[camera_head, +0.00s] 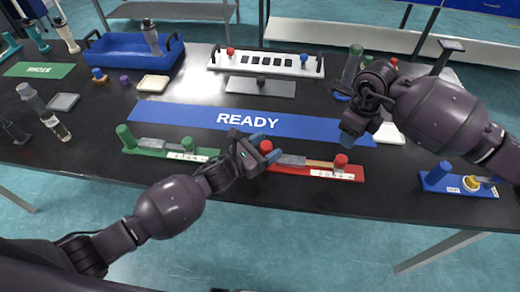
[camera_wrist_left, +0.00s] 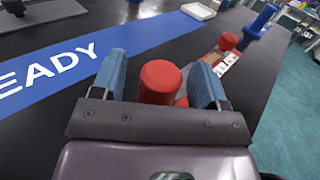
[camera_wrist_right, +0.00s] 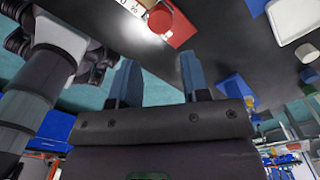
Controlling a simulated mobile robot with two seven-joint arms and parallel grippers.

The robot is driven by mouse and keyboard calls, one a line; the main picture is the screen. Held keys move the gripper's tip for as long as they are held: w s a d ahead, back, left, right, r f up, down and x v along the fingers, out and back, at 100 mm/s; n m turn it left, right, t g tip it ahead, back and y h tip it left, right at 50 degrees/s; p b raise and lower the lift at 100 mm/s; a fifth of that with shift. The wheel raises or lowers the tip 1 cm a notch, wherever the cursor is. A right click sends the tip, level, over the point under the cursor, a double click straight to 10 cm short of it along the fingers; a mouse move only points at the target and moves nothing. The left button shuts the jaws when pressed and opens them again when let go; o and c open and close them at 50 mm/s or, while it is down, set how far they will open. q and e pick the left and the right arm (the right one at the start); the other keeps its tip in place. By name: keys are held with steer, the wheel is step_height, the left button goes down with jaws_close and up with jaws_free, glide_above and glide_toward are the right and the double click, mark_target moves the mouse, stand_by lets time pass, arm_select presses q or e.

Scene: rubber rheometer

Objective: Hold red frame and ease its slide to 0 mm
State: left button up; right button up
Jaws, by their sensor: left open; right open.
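The red frame (camera_head: 300,174) lies on the black table, right of centre. It has a thick red post at its left end, a grey slide with a red knob (camera_head: 340,160) toward its right end, and a white scale strip. My left gripper (camera_head: 266,146) is open around the red post (camera_wrist_left: 160,82), which stands between its blue fingertips; I cannot tell whether they touch. My right gripper (camera_head: 350,132) is open and empty, above and behind the knob. In the right wrist view the knob (camera_wrist_right: 170,18) shows beyond its fingertips (camera_wrist_right: 158,70). The scale is unreadable.
A green frame (camera_head: 165,152) lies left of the red one, a blue frame (camera_head: 455,185) to the right. Behind is a blue READY mat (camera_head: 180,114). Further back are a blue tray (camera_head: 100,46), a white rack (camera_head: 265,66) and a grey plate (camera_head: 260,87).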

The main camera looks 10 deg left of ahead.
arm_select(q)
steer(key=c, duration=1.1)
steer(key=shift+c, duration=0.2)
arm_select(e)
steer(key=o, duration=0.4)
steer(key=m+t+y, duration=0.2)
steer(key=t+y, duration=0.7)
steer(key=t, duration=0.1)
glide_toward(344, 160)
steer(key=x, duration=1)
steer(key=shift+w+a+f, duration=0.1)
steer(key=shift+w+a, duration=0.1)
steer(key=shift+a, duration=0.05)
